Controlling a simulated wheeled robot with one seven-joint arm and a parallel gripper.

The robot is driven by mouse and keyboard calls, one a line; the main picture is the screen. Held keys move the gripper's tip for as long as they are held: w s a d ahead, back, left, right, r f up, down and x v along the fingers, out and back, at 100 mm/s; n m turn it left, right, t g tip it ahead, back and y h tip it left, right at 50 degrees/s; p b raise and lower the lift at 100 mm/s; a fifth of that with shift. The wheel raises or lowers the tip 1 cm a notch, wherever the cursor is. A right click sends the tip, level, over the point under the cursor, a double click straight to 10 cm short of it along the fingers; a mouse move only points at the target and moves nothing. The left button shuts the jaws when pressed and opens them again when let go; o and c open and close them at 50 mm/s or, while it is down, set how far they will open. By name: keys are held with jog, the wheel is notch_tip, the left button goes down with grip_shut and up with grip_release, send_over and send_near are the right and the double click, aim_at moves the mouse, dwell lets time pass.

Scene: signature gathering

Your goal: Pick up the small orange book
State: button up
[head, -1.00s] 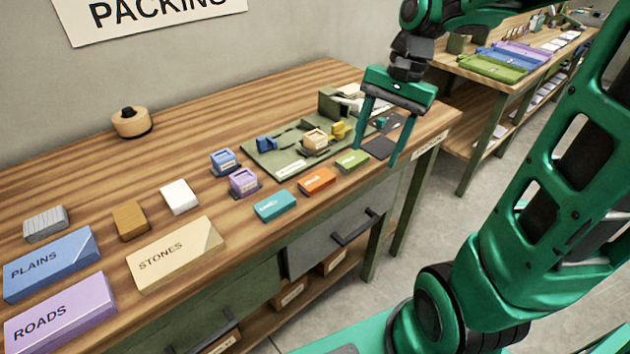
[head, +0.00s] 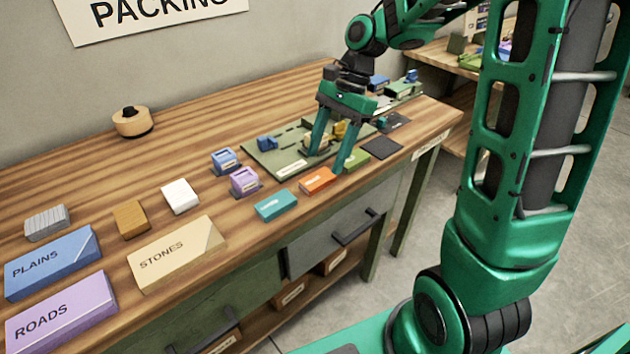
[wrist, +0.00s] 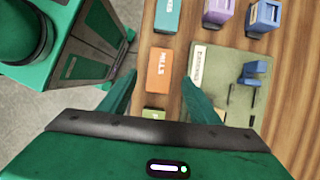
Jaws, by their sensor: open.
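The small orange book (head: 318,180) lies flat on the wooden bench near its front edge, between a teal book and a green book. In the wrist view the orange book (wrist: 159,70) shows whole, with a pale label on its top. My gripper (head: 328,163) is open and empty, above the bench just behind and right of the orange book. In the wrist view its two fingers (wrist: 155,88) point toward the book, one on each side of its line, with the book partly between and beyond the tips. No contact shows.
The teal book (head: 276,205) is left of the orange one, and the green book (head: 357,159) is right, close to a finger. A green tray (head: 262,160) with small blocks lies behind. Purple (head: 245,181) and blue (head: 225,161) pieces stand left.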

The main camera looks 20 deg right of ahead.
aim_at(318, 178)
jog(key=shift+x, duration=2.55)
jog(key=c, duration=1.2)
